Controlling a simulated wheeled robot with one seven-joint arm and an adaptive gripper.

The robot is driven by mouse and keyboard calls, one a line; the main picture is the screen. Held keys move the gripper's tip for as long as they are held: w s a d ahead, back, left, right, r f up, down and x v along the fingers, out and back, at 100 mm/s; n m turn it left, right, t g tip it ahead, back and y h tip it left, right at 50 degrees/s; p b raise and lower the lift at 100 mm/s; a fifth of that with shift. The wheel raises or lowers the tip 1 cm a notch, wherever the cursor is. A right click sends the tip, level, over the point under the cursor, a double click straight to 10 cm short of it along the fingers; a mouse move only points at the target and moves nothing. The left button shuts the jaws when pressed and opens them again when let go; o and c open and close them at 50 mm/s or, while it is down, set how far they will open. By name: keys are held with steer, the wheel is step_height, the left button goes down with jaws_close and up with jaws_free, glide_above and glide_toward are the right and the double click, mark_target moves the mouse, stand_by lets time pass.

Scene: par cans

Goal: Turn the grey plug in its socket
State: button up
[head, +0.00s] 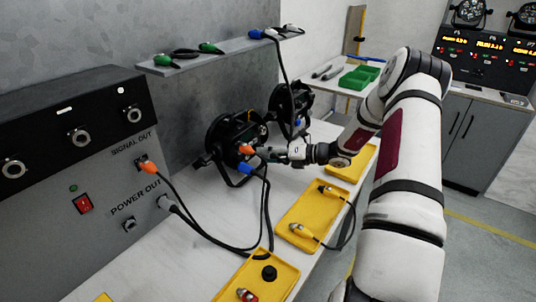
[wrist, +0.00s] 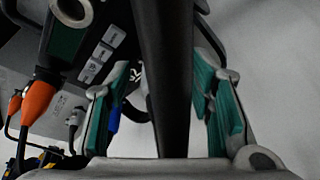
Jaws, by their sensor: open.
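A grey plug (head: 165,203) sits in the POWER OUT socket of the grey box (head: 105,235), with a black cable hanging from it. What looks like the same plug shows small at left in the wrist view (wrist: 75,117). My gripper (head: 258,152) is well to the right of it, at the nearer black par can (head: 228,130). In the wrist view my gripper (wrist: 163,80) has its teal-padded fingers apart, with a dark bar running up between them. I cannot tell whether they touch the bar.
An orange plug (head: 148,167) is in SIGNAL OUT above. Orange (head: 246,150) and blue (head: 246,169) plugs are at the near par can. A second par can (head: 291,105) stands behind. Yellow trays (head: 283,277) line the bench's right side. Black cables loop across the bench.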

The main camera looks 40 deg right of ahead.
steer(key=v, duration=1.2)
